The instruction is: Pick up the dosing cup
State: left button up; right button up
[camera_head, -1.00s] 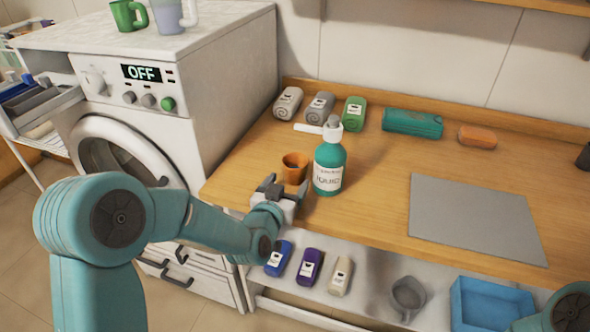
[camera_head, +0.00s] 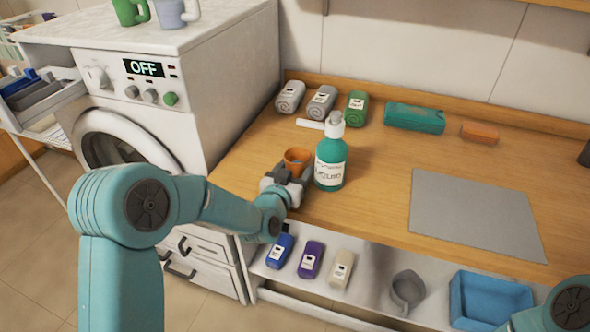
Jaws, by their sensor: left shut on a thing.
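The orange dosing cup (camera_head: 298,157) stands at the left part of the wooden counter, just left of the teal pump bottle (camera_head: 330,160). My left gripper (camera_head: 288,174) reaches in from the front left and is shut on the cup. The gripper's fingers hide the lower part of the cup, so I cannot tell whether its base touches the counter. Of my right arm only a teal link shows at the lower right edge; its gripper is out of view.
A grey mat (camera_head: 475,215) lies on the right. Small bottles (camera_head: 311,259), a grey mug (camera_head: 407,291) and a blue bin (camera_head: 490,299) sit on the lower shelf.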

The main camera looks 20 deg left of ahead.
aim_at(293, 152)
pick_arm(q)
jog(key=shift+r, duration=0.1)
jog(key=shift+s+r, duration=0.2)
jog(key=shift+r, duration=0.35)
notch_tip(293, 152, up, 6)
jog(key=shift+f, duration=0.25)
jog(key=shift+s+b, duration=0.2)
jog(key=shift+b, duration=0.15)
jog(key=s+b, duration=0.7)
jog(key=s, duration=1.1)
jog(key=shift+s+a, duration=0.35)
jog(key=shift+a, duration=0.05)
